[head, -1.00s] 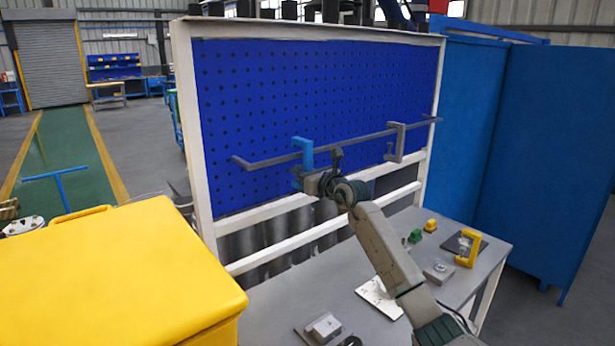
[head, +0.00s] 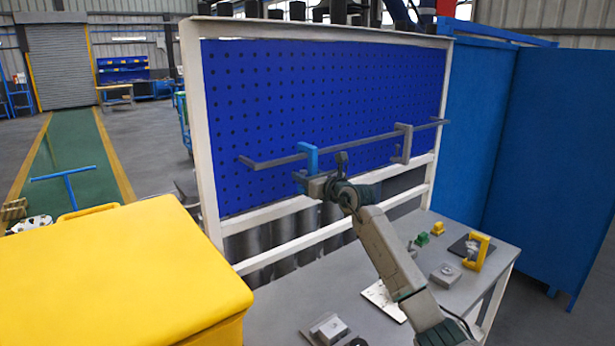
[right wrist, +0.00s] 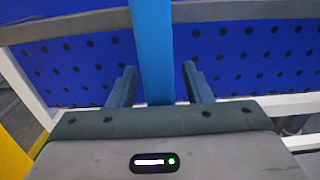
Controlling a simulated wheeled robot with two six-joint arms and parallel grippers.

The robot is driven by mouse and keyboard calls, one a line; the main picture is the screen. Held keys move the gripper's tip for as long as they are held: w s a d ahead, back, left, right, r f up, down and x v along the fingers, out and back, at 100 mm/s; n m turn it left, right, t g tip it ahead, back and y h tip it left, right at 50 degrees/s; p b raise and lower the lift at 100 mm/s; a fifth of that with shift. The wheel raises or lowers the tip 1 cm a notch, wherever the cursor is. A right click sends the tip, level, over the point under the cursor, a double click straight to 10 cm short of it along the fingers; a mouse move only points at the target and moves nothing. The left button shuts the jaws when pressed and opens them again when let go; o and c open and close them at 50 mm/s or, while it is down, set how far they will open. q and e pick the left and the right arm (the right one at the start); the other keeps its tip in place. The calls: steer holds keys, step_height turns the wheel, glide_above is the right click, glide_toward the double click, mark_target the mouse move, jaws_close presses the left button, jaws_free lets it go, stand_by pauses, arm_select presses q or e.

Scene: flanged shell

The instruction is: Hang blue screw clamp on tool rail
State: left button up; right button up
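The blue screw clamp (head: 308,158) is upright at the grey tool rail (head: 362,139), left of the rail's middle. Its top arm lies over the rail, and its lower part is partly hidden by my right gripper (head: 308,186). In the right wrist view the clamp's blue bar (right wrist: 152,48) stands between the two fingers of my right gripper (right wrist: 160,88), with a visible gap on each side. The rail (right wrist: 240,10) passes behind the bar. My right gripper is open around the clamp. My left gripper is not in view.
A grey clamp (head: 404,143) hangs farther right on the rail, before the blue pegboard (head: 330,90). The grey table (head: 285,300) below holds a yellow clamp (head: 478,252) and several small parts. A large yellow box (head: 120,270) stands at the left.

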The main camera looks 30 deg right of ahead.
steer(key=shift+f, duration=0.15)
steer(key=shift+s+d+f, duration=0.1)
steer(key=shift+s, duration=0.2)
steer(key=s+b, duration=0.5)
steer(key=s, duration=0.5)
steer(key=shift+s+d+r+b, duration=0.15)
steer(key=shift+d+r+b, duration=0.05)
steer(key=shift+d+b, duration=0.1)
